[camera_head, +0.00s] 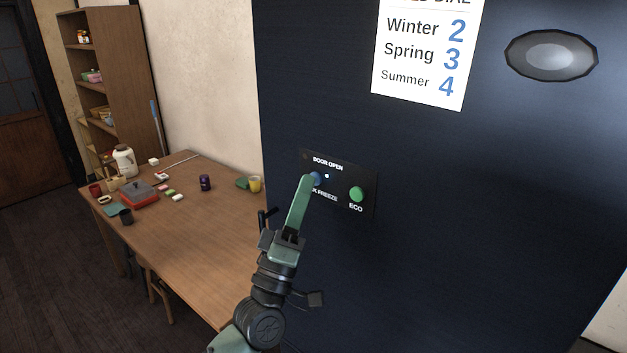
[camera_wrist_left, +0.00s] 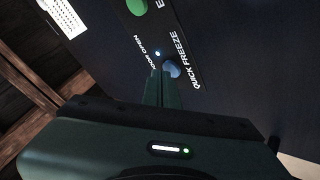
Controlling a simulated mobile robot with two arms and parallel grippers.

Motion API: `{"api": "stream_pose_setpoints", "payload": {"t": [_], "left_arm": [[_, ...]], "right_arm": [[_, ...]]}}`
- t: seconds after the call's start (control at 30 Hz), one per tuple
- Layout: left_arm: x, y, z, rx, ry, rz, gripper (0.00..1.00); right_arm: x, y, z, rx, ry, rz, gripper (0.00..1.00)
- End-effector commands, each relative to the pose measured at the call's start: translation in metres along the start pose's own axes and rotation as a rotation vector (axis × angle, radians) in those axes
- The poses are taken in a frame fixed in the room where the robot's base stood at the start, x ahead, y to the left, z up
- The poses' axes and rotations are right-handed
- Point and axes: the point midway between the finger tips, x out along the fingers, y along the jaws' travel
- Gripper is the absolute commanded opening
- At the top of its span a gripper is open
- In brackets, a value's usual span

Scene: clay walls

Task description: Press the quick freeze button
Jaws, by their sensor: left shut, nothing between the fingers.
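The quick freeze button (camera_head: 317,179) is blue and sits on a small black panel (camera_head: 367,207) on the dark fridge front. In the left wrist view the blue button (camera_wrist_left: 172,69) shows beside the "QUICK FREEZE" label. My left gripper (camera_head: 307,180) is shut and empty, its fingertips at the button and covering part of it in the head view. In the left wrist view the fingertips (camera_wrist_left: 157,74) overlap the button's edge; I cannot tell whether they touch it. A green ECO button (camera_head: 356,194) is to the right. My right gripper is not in view.
A small light (camera_head: 327,176) glows by the "DOOR OPEN" label. A dial note (camera_head: 424,50) and an oval fitting (camera_head: 551,55) are higher on the fridge. A wooden table (camera_head: 196,243) with cups and a red box stands at left, near my left arm.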

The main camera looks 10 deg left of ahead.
Motion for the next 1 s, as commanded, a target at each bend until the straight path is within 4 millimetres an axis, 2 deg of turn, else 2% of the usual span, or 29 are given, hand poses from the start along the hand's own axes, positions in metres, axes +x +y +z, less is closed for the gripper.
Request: {"api": "stream_pose_setpoints", "payload": {"t": [0.63, 1.0], "left_arm": [[0.001, -0.0015, 0.0011, 0.0, -0.001, -0.002, 0.0], [-0.0067, 0.0045, -0.0044, 0.0, -0.001, -0.001, 0.0]], "right_arm": [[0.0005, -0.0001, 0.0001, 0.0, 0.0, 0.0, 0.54], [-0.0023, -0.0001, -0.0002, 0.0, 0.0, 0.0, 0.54]]}}
